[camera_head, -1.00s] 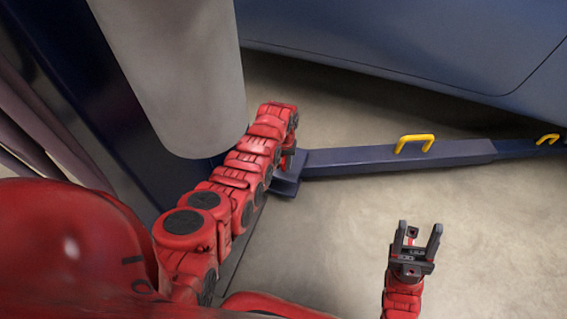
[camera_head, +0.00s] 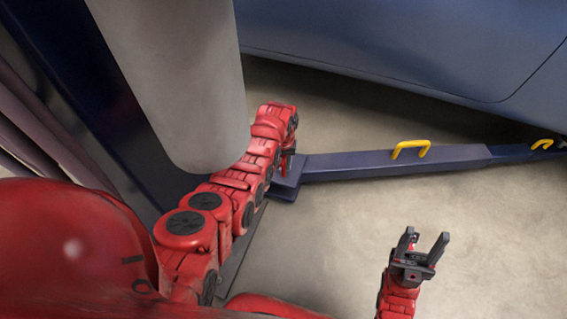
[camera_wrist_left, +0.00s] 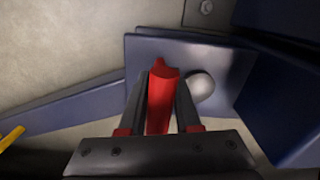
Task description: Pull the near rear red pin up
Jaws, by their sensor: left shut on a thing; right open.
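The red pin (camera_wrist_left: 160,95) stands between the fingers of my left gripper (camera_wrist_left: 163,90) in the left wrist view. My left gripper is shut on it, over the blue plate at the end of the lift arm (camera_wrist_left: 135,52). In the head view the pin's red shows at the plate, partly hidden by my left wrist, with my left gripper (camera_head: 288,165) beside it. I cannot tell how far the pin sticks up from its hole. My right gripper (camera_head: 421,246) is open and empty over the floor at the lower right.
The blue lift arm (camera_head: 345,167) runs right from the plate and carries a yellow handle (camera_head: 410,148). A second yellow handle (camera_head: 541,144) is farther right. A blue car body (camera_head: 420,40) hangs above. A grey cylinder (camera_head: 175,80) stands by the dark blue post. The floor (camera_head: 480,200) at right is clear.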

